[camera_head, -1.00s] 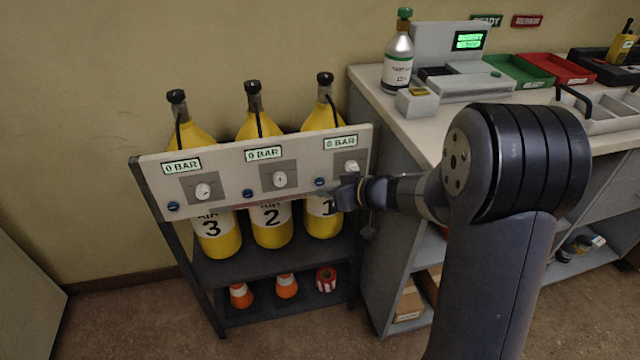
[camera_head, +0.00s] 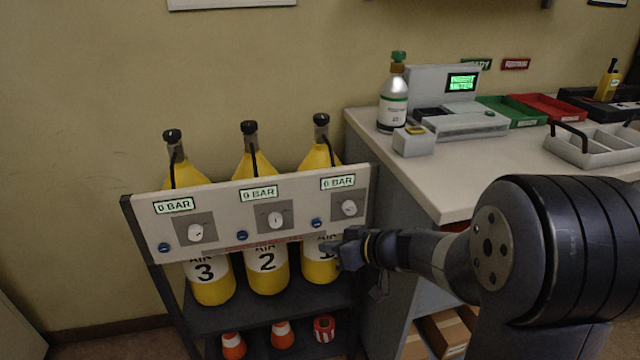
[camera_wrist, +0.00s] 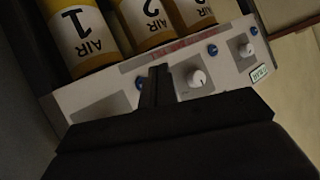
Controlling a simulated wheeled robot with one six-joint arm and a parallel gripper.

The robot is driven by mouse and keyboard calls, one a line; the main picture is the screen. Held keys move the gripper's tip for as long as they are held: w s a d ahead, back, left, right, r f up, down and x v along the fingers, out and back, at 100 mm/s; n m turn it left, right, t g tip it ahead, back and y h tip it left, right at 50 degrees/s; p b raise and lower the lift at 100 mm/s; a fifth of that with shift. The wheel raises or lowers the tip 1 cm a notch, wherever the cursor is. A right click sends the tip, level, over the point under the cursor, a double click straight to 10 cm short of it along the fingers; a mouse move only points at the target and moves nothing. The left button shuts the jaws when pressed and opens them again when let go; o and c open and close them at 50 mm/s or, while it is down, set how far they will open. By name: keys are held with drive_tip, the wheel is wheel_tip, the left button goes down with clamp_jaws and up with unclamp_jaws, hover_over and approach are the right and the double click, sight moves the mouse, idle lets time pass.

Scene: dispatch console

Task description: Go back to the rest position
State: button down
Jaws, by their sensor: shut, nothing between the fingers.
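My gripper (camera_head: 345,250) is shut and empty. In the head view it is at the right end of the white panel (camera_head: 225,222), just below the right knob (camera_head: 348,208) and in front of cylinder 1. In the wrist view my gripper (camera_wrist: 157,85) shows as dark closed fingers against the panel; whether they touch it I cannot tell. Three yellow air cylinders stand behind the panel: number 3 (camera_head: 210,285), number 2 (camera_head: 266,275) and number 1 (camera_head: 318,268). The three displays above the knobs read 0 BAR.
The counter (camera_head: 440,180) on the right holds a green-capped bottle (camera_head: 392,105), a console with a lit screen (camera_head: 462,82), green and red trays and a grey divided tray (camera_head: 590,148).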

drive_tip(key=p, duration=0.1)
drive_tip(key=w+p, duration=0.1)
drive_tip(key=p, duration=0.2)
drive_tip(key=shift+w+a+r, duration=0.25)
drive_tip(key=shift+w+a, duration=0.05)
drive_tip(key=p, duration=0.4)
drive_tip(key=shift+s+d, duration=0.1)
drive_tip(key=shift+s, duration=0.05)
drive_tip(key=shift+s+d+f+b, duration=0.1)
drive_tip(key=shift+s+d+b, duration=0.15)
drive_tip(key=shift+s+b, duration=0.5)
drive_tip(key=shift+s+d+f+b, duration=0.1)
drive_tip(key=shift+s+d+b, duration=0.25)
drive_tip(key=shift+s, duration=0.65)
drive_tip(key=shift+s+d+f+b, duration=0.1)
drive_tip(key=shift+s+d+b, duration=0.05)
drive_tip(key=shift+s+b, duration=0.65)
